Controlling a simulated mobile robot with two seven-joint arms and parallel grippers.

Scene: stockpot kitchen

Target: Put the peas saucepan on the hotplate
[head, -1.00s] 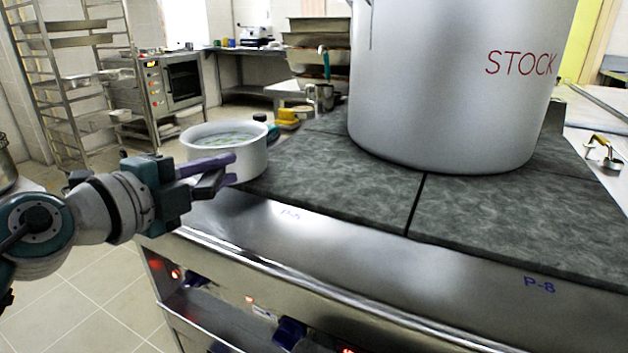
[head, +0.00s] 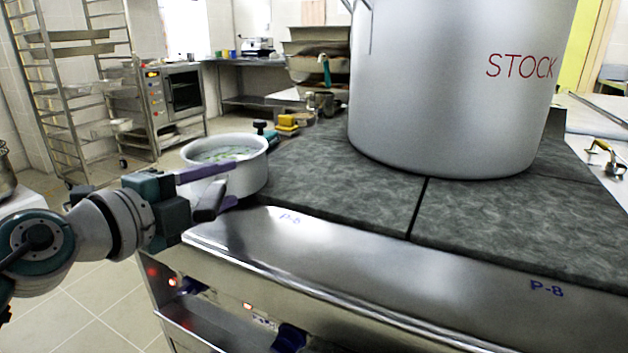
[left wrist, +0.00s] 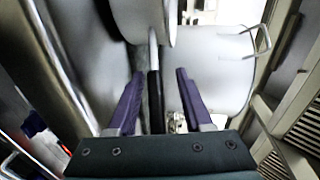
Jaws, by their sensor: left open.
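The peas saucepan (head: 246,178) is a white pan with green peas in it. It stands upright at the left end of the dark mottled hotplate (head: 345,188); its base is partly hidden, so I cannot tell how fully it rests there. Its dark handle (head: 209,201) points toward me. My left gripper (head: 235,183) is open, with its purple fingers on either side of the handle. In the left wrist view, the black handle (left wrist: 155,98) lies between the spread fingers (left wrist: 160,73), with a gap on each side. My right gripper is not in view.
A large stockpot (head: 450,90) marked STOCK stands on the dark plates right of the saucepan. Small yellow items (head: 287,123) lie beyond the saucepan. A metal front edge (head: 380,270) runs before the plates. The plate in front of the stockpot is clear.

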